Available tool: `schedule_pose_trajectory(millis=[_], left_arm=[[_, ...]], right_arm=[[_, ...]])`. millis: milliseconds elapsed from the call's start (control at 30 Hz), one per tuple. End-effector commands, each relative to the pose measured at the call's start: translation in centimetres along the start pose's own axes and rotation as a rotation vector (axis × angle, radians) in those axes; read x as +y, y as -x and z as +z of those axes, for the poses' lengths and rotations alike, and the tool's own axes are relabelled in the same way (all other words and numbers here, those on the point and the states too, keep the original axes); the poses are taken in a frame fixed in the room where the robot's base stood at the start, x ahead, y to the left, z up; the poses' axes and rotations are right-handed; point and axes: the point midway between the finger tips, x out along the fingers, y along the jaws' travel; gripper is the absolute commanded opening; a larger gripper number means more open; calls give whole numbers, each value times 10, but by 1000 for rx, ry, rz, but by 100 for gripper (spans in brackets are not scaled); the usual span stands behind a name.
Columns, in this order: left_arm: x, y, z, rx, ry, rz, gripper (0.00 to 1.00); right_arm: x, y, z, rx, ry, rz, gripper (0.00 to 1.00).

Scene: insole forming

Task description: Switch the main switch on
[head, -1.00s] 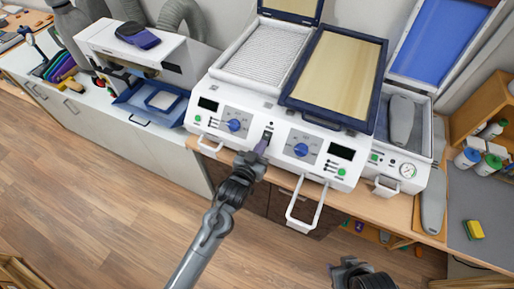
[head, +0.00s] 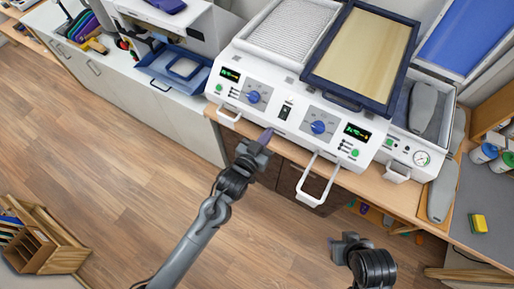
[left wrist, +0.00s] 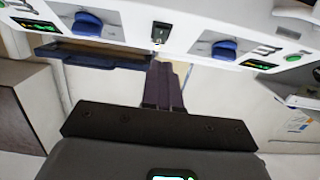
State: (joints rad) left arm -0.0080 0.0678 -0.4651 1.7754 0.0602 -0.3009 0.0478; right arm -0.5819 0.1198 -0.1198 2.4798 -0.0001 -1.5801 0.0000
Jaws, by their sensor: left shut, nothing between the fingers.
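The main switch (head: 285,112) is a small dark rocker in the middle of the white machine's front panel (head: 270,124). It also shows in the left wrist view (left wrist: 159,33), upper middle. The displays on both sides of it, left (head: 230,75) and right (head: 357,132), are lit green and orange. My left gripper (head: 265,136) is shut and empty, with its purple-grey fingers in front of and below the switch, apart from it. In the left wrist view the shut fingers (left wrist: 163,85) point up toward the switch. My right gripper (head: 345,243) is at the lower right; its fingers are unclear.
Blue knobs (head: 253,97) flank the switch. A white handle (head: 317,182) juts forward from the machine, right of my left gripper. A small gauge unit (head: 421,158) stands to the right. A blue tray (head: 176,70) sits at left. The floor in front is clear.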

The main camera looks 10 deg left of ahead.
Motion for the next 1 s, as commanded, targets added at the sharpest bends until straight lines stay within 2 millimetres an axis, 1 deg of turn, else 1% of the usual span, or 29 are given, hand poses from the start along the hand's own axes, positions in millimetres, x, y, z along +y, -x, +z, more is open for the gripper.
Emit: schedule_pose_trajectory(millis=[33, 200, 400, 567, 900, 1000], left_arm=[[0, 10, 4, -1, 0, 0, 0], [0, 35, 8, -1, 0, 0, 0], [0, 50, 10, 0, 0, 0, 0], [0, 53, 10, 1, 0, -1, 0], [0, 53, 10, 1, 0, -1, 0], [1, 55, 10, -5, 2, 0, 0]], right_arm=[[0, -5, 2, -3, 2, 2, 43], [1, -9, 3, -3, 5, 5, 43], [1, -10, 4, -1, 5, 4, 43], [0, -10, 3, 0, 3, 3, 43], [-1, -10, 2, 2, -3, -3, 43], [-1, -7, 1, 3, -4, -3, 43]])
